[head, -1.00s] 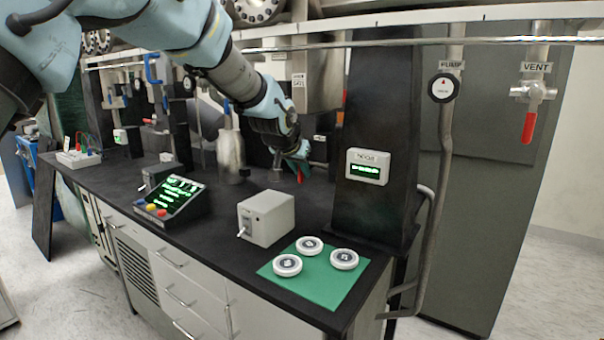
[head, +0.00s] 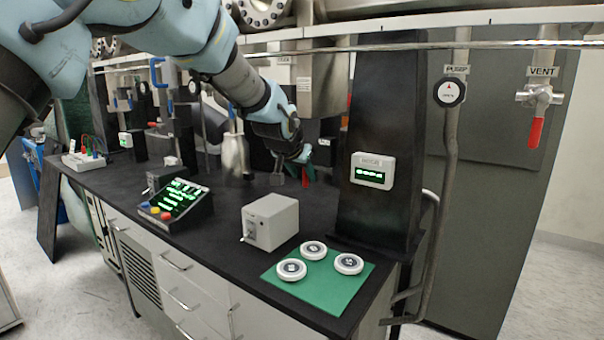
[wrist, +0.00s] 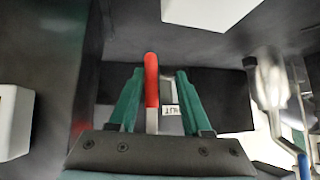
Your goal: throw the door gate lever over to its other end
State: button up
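The door gate lever has a red handle (wrist: 152,80) on a pale metal stem. In the wrist view it stands between the two green fingers of my gripper (wrist: 160,74), nearer the left finger. A gap shows on the right, so the fingers are open around it. A small white label (wrist: 171,109), seemingly ending in "HUT", is partly hidden behind the lever. In the head view my gripper (head: 306,172) is low over the back of the bench, beside the dark pillar, and largely hides the lever. The pillar's door display (head: 373,171) glows green and appears to read "OPEN".
A grey switch box (head: 270,222), a button console (head: 175,200) and a green mat (head: 340,292) with three white discs stand on the black bench. A metal flask (head: 235,155) is left of my gripper. A red vent handle (head: 535,132) hangs at right.

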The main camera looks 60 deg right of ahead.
jog(key=shift+s, duration=0.15)
jog(key=b+v, duration=0.2)
jog(key=v, duration=0.8)
jog(key=shift+a+r, duration=0.2)
jog(key=shift+a, duration=0.1)
jog(key=w+a+f+n+t+y+p, duration=0.1)
jog(key=w+a+f+n+y, duration=0.2)
jog(key=w+a, duration=0.9)
jog(key=w+a+f+n+t+y+p, duration=0.15)
jog(key=w+a+f+n, duration=0.5)
jog(key=a, duration=0.85)
jog(key=w+a+f+g+y, duration=0.1)
jog(key=a, duration=0.8)
jog(key=w+a+f+g+y, duration=0.1)
jog(key=a+f+y, duration=0.1)
jog(key=a, duration=0.7)
jog(key=s+a+f+n, duration=0.2)
jog(key=s+a, duration=0.2)
jog(key=a, duration=0.4)
jog(key=s+a+f+n+g+y+p, duration=0.1)
jog(key=s+a+f+n, duration=0.1)
jog(key=a, duration=0.6)
jog(key=shift+s+n, duration=0.75)
jog(key=shift+s, duration=0.3)
